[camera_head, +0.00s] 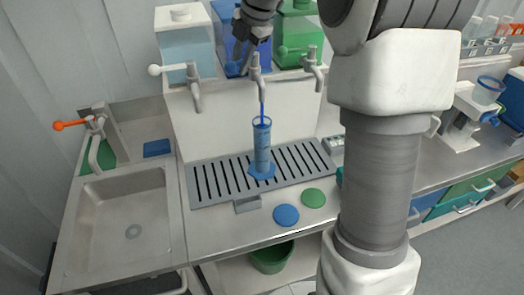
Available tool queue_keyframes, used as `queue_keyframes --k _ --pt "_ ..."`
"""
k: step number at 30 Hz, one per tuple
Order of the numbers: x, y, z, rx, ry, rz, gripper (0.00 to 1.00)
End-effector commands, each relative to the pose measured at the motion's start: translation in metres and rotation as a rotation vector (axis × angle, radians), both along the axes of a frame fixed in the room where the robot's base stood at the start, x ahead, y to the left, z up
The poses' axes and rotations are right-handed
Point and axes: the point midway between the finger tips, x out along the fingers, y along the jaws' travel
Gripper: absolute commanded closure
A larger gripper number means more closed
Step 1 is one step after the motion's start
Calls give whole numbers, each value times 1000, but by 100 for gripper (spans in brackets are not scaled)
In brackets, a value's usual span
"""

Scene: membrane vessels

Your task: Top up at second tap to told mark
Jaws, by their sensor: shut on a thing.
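Three tanks stand in a row: one pale blue (188,45), one deep blue (226,22) and one green (300,32). The middle tap (257,72) is below the deep blue tank, and its lever ends in a blue knob (232,69). My gripper (241,58) is shut at this lever; its fingers partly hide it. A thin blue stream (262,107) runs from the spout into a tall clear measuring cylinder (262,150). The cylinder stands upright on a blue foot on the slotted drip tray (203,182). Blue liquid shows inside; its exact level and the marks are too small to read.
A sink (130,215) with an orange-handled tap (72,124) is at left. A blue disc (286,215) and a green disc (313,198) lie at the counter's front. A green bin (271,258) is below. My arm covers the counter right of the tray.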

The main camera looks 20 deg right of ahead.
Motion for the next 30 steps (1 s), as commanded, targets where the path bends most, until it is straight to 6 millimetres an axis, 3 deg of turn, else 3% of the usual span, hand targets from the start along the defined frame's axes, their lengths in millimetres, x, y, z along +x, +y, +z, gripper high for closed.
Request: queue_keyframes --k 30 --pt "28 11 2 -2 0 -562 100"
